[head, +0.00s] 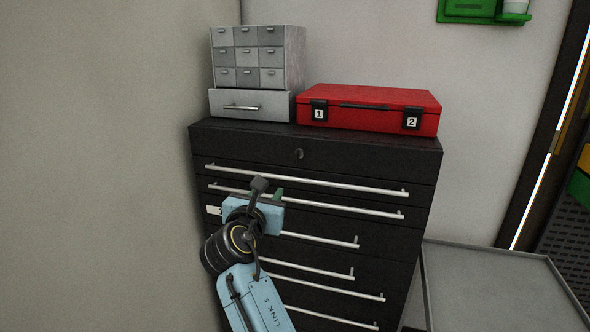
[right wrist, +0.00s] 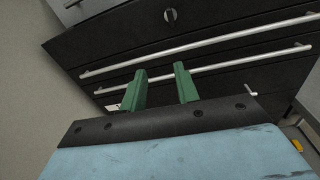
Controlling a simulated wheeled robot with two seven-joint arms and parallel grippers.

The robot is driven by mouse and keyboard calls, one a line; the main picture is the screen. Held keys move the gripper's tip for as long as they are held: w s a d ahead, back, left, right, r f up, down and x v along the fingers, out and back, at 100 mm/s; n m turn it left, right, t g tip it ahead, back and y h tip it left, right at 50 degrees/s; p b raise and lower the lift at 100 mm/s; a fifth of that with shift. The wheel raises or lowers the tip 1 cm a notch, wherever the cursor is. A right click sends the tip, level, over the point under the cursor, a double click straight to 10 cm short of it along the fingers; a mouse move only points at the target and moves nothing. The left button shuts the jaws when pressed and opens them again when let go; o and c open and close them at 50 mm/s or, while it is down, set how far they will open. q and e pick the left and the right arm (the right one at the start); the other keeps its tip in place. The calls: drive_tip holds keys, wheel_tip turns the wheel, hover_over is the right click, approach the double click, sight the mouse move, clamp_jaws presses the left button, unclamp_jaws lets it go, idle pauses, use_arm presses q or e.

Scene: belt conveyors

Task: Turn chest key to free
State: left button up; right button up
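The black chest of drawers (head: 240,145) stands against the wall, with several drawers and long silver handles. Its key (head: 299,154) is a small dark piece on the top drawer front; it also shows in the right wrist view as a dark round knob with a ridge (right wrist: 170,15). My right gripper (head: 278,194) is in front of the upper drawers, below the key and apart from it. In the right wrist view its two green fingers (right wrist: 160,82) are spread with nothing between them. My left gripper is not in view.
A red case (head: 370,97) with labels 1 and 2 and a grey small-drawer cabinet (head: 296,60) sit on the chest. A grey table or cart top (head: 500,290) stands at the right. A bare wall (head: 90,150) is close on the left. The drawer handles (head: 300,179) stick out near my right gripper.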

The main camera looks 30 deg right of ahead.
sight(295, 154)
wheel_tip(295, 154, up, 5)
drive_tip(key=s+d+h, duration=0.1)
drive_tip(key=d, duration=0.1)
drive_tip(key=shift+g, duration=0.4)
drive_tip(key=p+x, duration=0.1)
drive_tip(key=x, duration=1.1)
drive_tip(key=shift+d+f, duration=0.15)
drive_tip(key=shift+d, duration=0.1)
clamp_jaws()
